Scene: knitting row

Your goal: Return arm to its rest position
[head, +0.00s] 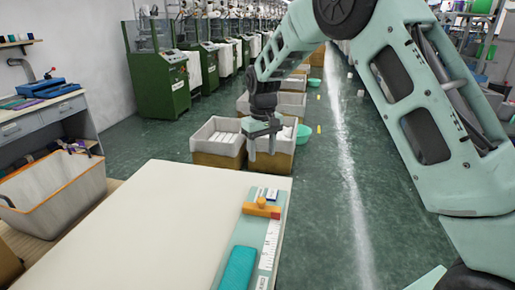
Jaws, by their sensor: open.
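My arm spans the right and upper middle of the head view, with its links bent over the aisle. My gripper (262,152) hangs from it, pointing down, just past the far right corner of the cream table (140,220). Its two fingers are apart and I see nothing between them. It appears clear of the table, with crates behind it in the picture.
On the table's right edge lie a teal block (238,268), a white ruler (270,245) and an orange-yellow tool (262,208). Lined crates (217,140) stand beyond. A bin (60,195) and a desk (45,118) are left; green machines (160,80) line the aisle.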

